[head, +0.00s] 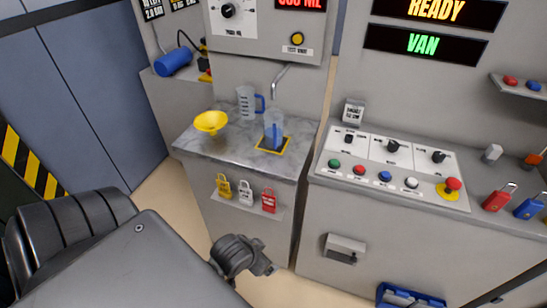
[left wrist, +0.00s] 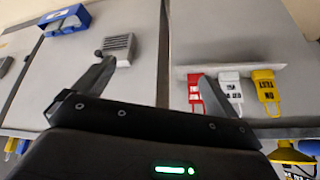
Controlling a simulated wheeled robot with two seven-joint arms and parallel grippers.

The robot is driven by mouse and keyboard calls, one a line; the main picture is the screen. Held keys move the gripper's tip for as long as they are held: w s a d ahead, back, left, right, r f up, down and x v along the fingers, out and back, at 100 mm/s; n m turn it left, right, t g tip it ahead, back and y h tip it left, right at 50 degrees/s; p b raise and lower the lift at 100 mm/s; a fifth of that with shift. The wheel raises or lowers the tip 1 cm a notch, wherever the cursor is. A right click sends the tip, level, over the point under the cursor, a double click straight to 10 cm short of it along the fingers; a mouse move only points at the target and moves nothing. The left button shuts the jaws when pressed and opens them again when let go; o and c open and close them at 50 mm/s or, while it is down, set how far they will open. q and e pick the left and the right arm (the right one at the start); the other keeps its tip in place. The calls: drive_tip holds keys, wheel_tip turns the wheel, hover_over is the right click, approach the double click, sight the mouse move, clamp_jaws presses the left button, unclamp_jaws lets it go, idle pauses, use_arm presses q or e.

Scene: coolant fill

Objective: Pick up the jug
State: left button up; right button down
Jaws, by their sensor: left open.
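A clear jug with a blue handle (head: 247,102) stands upright on the marbled counter in the head view, between the yellow funnel and the spout. A clear vessel with blue liquid (head: 274,132) stands beside it on a yellow-edged square under the spout. My left gripper (head: 262,262) is low in front of the counter cabinet, below the padlocks and well apart from the jug. In the left wrist view its two fingers (left wrist: 152,84) are spread with nothing between them. The jug does not clearly show in that view. My right gripper is out of view.
A yellow funnel (head: 211,122) sits at the counter's (head: 190,143) left. Yellow, white and red padlocks (head: 246,193) hang on the cabinet front. A control panel (head: 392,172) is at right. A grey box (head: 345,248) juts from the right cabinet above a blue crate (head: 408,295).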

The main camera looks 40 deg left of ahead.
use_arm(q)
drive_tip(key=w+a+r+n+t+y, duration=0.1)
drive_tip(key=w+a+r+t, duration=0.25)
drive_tip(key=w+a, duration=0.35)
drive_tip(key=w+a+r+n+t+y, duration=0.1)
drive_tip(key=w+a+r+n+t, duration=0.15)
drive_tip(key=w+a+r, duration=0.45)
drive_tip(key=t+y, duration=0.3)
drive_tip(key=t, duration=0.2)
approach(269, 122)
drive_tip(key=w, duration=0.1)
drive_tip(key=shift+n, duration=0.45)
drive_tip(key=x, duration=0.1)
drive_tip(key=p+x, duration=0.1)
drive_tip(key=x, duration=0.3)
drive_tip(key=shift+w+a+f, duration=0.1)
drive_tip(key=shift+w+f, duration=0.05)
drive_tip(key=shift+f, duration=0.2)
drive_tip(key=shift+w+r+p, duration=0.1)
drive_tip(key=shift+p, duration=0.2)
drive_tip(key=p+x, duration=0.1)
drive_tip(key=x, duration=0.3)
drive_tip(key=shift+w+a+r+p, duration=0.1)
drive_tip(key=shift+w+r+p, duration=0.05)
drive_tip(key=shift+r+p, duration=0.15)
drive_tip(key=shift+w+a+f, duration=0.1)
drive_tip(key=shift+w+f, duration=0.05)
drive_tip(key=shift+w, duration=0.15)
